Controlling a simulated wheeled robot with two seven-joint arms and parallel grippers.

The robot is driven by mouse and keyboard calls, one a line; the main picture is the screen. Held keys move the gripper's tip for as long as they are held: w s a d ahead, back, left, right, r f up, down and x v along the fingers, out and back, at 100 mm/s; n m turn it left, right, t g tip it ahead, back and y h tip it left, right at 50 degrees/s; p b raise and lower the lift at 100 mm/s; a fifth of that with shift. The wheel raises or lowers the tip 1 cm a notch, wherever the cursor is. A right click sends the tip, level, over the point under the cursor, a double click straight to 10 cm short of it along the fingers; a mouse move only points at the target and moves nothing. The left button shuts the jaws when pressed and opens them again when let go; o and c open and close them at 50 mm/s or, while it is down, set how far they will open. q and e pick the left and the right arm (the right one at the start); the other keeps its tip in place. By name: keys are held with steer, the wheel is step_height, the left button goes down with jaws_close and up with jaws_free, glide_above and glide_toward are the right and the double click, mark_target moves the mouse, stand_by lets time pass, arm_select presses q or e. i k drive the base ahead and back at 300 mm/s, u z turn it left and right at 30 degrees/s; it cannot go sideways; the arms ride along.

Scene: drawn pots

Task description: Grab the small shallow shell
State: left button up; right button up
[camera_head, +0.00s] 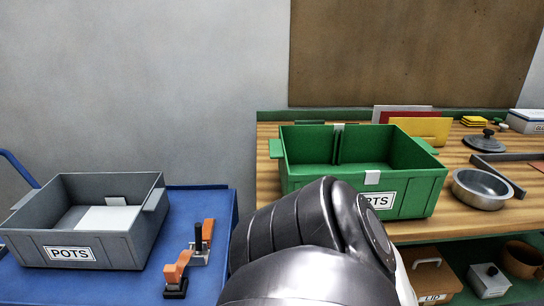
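A small shallow metal pan or shell (482,189), round, silvery and open at the top, sits upright on the wooden bench at the right. Its inside looks empty. My grey arm link fills the bottom middle of the head view and hides part of the bench front and the green bin's front. Neither gripper shows in this view, so I cannot see what either one holds.
A dark lid (485,143) and a grey angled bar (506,162) lie behind the shell. A grey POTS bin (115,245) and an orange-black tool (178,271) sit on the blue cart (217,208).

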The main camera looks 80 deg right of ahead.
mark_target(478, 189)
steer(key=u, duration=0.6)
steer(key=i, duration=0.85)
steer(key=z, duration=4.95)
steer(key=i, duration=0.5)
steer(key=z, duration=1.3)
steer(key=i, duration=1.85)
steer(key=u, duration=3.5)
